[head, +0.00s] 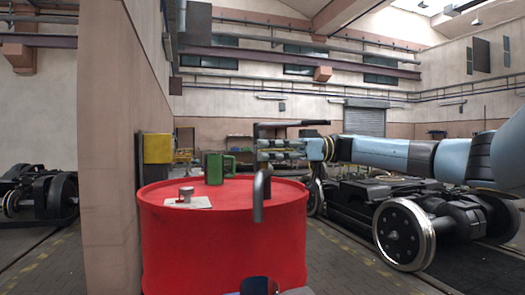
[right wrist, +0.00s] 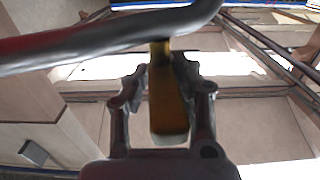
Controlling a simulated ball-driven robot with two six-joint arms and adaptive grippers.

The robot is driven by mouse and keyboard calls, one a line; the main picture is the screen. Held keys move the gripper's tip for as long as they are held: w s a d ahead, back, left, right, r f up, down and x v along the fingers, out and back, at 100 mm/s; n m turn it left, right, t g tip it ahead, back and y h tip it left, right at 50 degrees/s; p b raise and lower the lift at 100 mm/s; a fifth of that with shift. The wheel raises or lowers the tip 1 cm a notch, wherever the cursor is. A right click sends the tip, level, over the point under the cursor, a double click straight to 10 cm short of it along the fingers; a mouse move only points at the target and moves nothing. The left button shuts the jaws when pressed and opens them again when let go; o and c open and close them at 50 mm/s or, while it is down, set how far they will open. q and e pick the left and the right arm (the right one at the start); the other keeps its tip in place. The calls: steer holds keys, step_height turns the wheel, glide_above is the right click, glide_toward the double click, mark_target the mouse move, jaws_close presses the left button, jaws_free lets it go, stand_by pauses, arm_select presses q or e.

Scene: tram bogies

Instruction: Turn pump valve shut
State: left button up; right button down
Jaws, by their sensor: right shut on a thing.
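The pump stands on the red drum (head: 225,240), with a dark bent pipe (head: 258,195) hanging over its front edge and a black crank-like handle (head: 292,124) above. In the right wrist view a dark curved pipe (right wrist: 110,42) crosses the top. A brown-yellow lever (right wrist: 166,105), which looks like the valve's lever, hangs below that pipe. My right gripper (head: 261,150) reaches in from the right above the drum. In its wrist view its two fingers (right wrist: 168,85) are closed on either side of the lever. In the head view the lever is hidden. My left gripper is not in view.
A green jug (head: 214,168) stands on the drum top. A small grey cup (head: 186,194) sits on a white sheet (head: 200,203) at the left. A yellow box (head: 157,148) is at the wall edge behind. A dark wheeled bogie (head: 405,232) stands to the right.

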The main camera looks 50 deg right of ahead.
steer(key=shift+f, duration=0.15)
stand_by(1.1)
steer(key=c, duration=1.1)
jaws_free()
steer(key=shift+s+d, duration=0.1)
steer(key=shift+s, duration=0.05)
steer(key=v, duration=1.2)
